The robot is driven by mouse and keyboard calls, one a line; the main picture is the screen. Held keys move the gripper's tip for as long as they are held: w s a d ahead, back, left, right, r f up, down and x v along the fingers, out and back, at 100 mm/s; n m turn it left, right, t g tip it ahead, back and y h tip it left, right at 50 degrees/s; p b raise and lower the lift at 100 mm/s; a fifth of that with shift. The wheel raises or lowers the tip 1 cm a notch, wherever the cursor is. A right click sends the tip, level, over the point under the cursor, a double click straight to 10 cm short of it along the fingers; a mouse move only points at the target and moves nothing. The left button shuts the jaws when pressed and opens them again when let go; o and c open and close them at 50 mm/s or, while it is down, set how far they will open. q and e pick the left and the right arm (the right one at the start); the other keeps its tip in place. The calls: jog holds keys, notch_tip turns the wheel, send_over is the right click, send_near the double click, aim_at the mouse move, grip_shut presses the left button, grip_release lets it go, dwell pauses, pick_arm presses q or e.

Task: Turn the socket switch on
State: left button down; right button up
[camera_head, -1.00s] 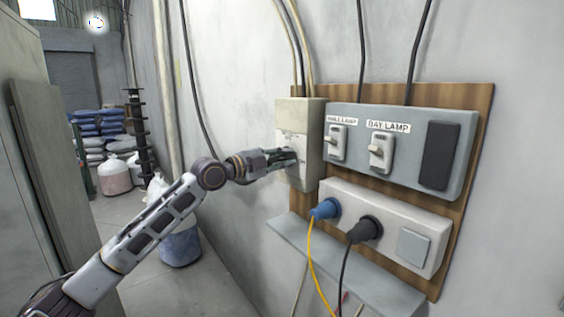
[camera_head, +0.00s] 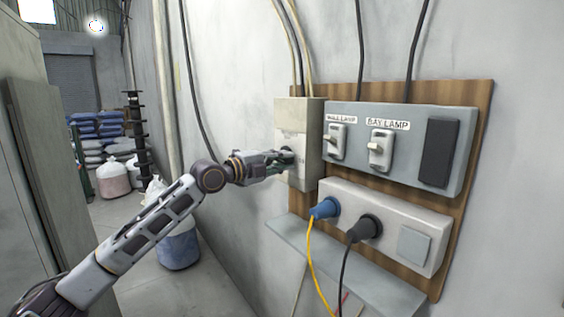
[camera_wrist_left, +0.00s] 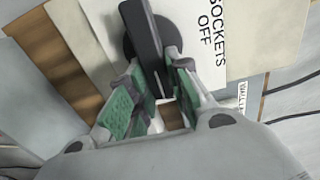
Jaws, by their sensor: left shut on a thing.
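The socket switch is a dark round knob with a long bar handle (camera_wrist_left: 143,35). It sits on a white label plate (camera_wrist_left: 95,30) printed "SOCKETS" and "OFF". In the head view the plate is on the front of the beige switch box (camera_head: 309,135) at the left of the board, and my gripper mostly hides the knob. My left gripper (camera_head: 288,160) is at the box front. In the left wrist view its green-padded fingers (camera_wrist_left: 154,92) are on either side of the handle's end, shut on it. My right gripper is not in view.
A grey ledge (camera_head: 330,262) juts out below.

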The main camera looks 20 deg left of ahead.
pick_arm(q)
jog(key=shift+f, duration=0.1)
jog(key=c, duration=1.3)
grip_release()
jog(key=shift+s+a, duration=0.1)
jog(key=shift+s, duration=0.05)
jog(key=shift+v, duration=5.8)
